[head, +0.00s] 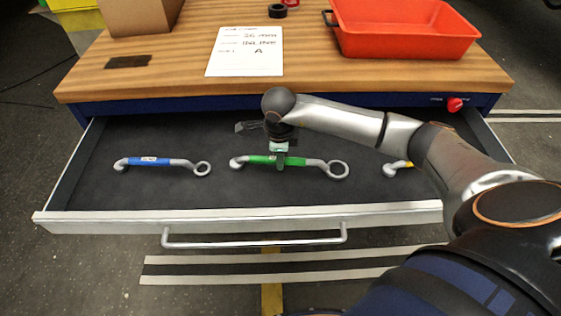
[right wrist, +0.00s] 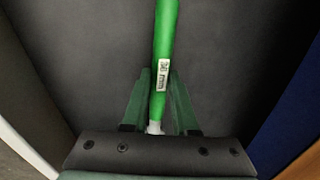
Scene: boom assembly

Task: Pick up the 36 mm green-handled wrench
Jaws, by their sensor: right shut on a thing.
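The green-handled wrench (head: 262,160) lies in the middle of the open drawer, its ring end to the right. My right gripper (head: 280,158) is over its green handle and shut on it, with the fingers pointing down. In the right wrist view the green handle (right wrist: 163,50) runs between the two fingers (right wrist: 156,105), and a small white label on it reads 36 mm. A blue-handled wrench (head: 150,161) lies to the left in the drawer. Another wrench with a yellow handle (head: 408,164) lies to the right, partly hidden by my right arm. My left gripper is not in view.
The open drawer (head: 90,195) has a silver front edge and a bar handle (head: 255,242). On the wooden worktop (head: 180,75) are a cardboard box (head: 140,15), a paper sheet (head: 245,52), a red tray (head: 405,45) and a black ring (head: 278,11).

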